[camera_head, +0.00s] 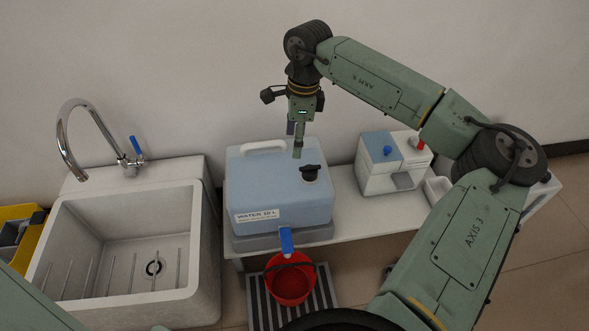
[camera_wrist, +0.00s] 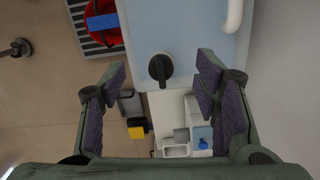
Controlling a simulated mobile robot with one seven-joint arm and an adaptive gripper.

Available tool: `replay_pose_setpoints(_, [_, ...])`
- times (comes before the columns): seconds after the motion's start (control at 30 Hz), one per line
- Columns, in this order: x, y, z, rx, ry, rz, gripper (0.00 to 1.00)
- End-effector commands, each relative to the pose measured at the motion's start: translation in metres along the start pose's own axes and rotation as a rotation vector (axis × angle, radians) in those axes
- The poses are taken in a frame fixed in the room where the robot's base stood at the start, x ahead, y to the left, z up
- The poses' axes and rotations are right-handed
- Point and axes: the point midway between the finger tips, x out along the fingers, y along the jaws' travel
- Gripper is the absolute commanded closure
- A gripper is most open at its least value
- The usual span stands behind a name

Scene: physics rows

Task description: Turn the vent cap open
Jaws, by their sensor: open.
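The vent cap (camera_head: 310,172) is a black round knob with a bar-shaped grip on the top right of the light blue water container (camera_head: 270,185). In the wrist view the vent cap (camera_wrist: 160,68) shows between and beyond the fingertips, its bar pointing roughly along the picture's vertical. My gripper (camera_head: 298,145) hangs pointing down above the container, just left of the cap in the head view. In the wrist view my gripper (camera_wrist: 163,85) is open with purple-padded fingers spread wide and nothing between them. It is apart from the cap.
The container has a white handle (camera_head: 263,147) and a blue tap lever (camera_head: 286,241) above a red bucket (camera_head: 289,284). A white dispenser box (camera_head: 394,165) with blue and red knobs stands right. A sink (camera_head: 125,245) with a tall faucet (camera_head: 75,125) is left.

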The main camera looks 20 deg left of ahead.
Motion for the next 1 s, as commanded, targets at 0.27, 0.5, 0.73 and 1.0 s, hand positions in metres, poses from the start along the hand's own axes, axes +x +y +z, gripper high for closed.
replay_pose_setpoints(0.27, [0.019, -0.003, -0.040, 0.032, 0.089, 0.006, 0.44])
replay_pose_setpoints(0.5, [0.065, -0.002, -0.042, 0.032, 0.084, 0.006, 0.44])
replay_pose_setpoints(0.73, [0.098, -0.002, -0.044, 0.031, 0.084, 0.005, 0.44])
replay_pose_setpoints(1.0, [0.109, -0.002, -0.045, 0.031, 0.086, 0.003, 0.44])
